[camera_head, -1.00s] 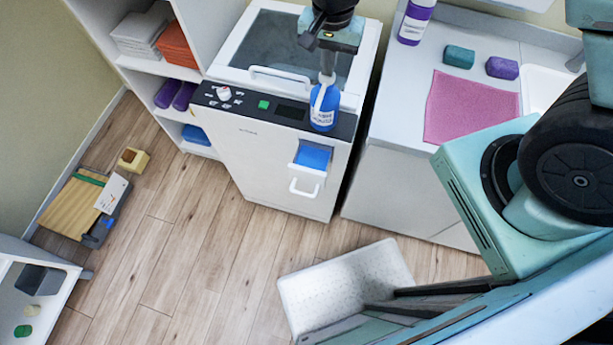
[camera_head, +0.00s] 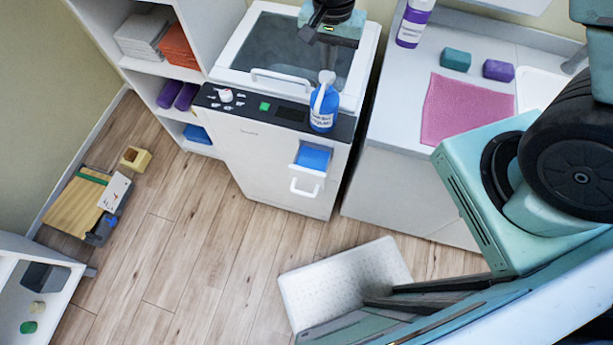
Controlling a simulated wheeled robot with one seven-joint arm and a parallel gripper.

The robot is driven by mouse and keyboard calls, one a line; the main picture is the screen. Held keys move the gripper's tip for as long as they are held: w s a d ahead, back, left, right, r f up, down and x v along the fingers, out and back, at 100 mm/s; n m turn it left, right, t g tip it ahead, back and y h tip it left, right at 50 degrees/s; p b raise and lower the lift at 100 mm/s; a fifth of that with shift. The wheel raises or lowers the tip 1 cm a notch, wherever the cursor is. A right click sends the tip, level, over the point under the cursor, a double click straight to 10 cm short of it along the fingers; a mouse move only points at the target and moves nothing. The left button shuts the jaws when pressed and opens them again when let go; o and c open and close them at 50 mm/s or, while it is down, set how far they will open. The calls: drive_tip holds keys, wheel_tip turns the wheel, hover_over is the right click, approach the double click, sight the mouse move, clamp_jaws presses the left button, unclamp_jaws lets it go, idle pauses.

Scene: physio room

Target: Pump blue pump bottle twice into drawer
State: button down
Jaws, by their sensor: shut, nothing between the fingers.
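The blue pump bottle (camera_head: 322,112) stands upright on the dark front panel of the white machine, with its white pump head and spout on top. The small drawer (camera_head: 308,170) of the machine is pulled open below the bottle, and its inside shows blue. Its white handle is at the front. My gripper (camera_head: 328,62) is above the bottle, pointing down, shut and empty. It looks a little above the pump head; whether they touch is hard to tell.
The machine's glass lid (camera_head: 285,55) lies behind the panel. To the right, a counter holds a pink cloth (camera_head: 466,110), a purple-labelled bottle (camera_head: 414,22) and two small blocks. A white tray (camera_head: 345,282) is on the floor. Open shelves stand left; the middle floor is clear.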

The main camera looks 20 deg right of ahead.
wheel_tip(320, 180, up, 6)
drive_tip(key=p, duration=0.5)
idle(0.6)
drive_tip(key=s+a+n+b, duration=0.3)
drive_tip(key=s+n+b, duration=0.3)
drive_tip(key=s, duration=0.4)
drive_tip(key=s+a+n+b, duration=0.3)
drive_tip(key=s+n+b, duration=0.4)
drive_tip(key=s+n, duration=0.2)
drive_tip(key=shift+s+a+r+y, duration=0.15)
drive_tip(key=shift+s+r+y, duration=0.2)
drive_tip(key=shift+s, duration=0.2)
idle(0.6)
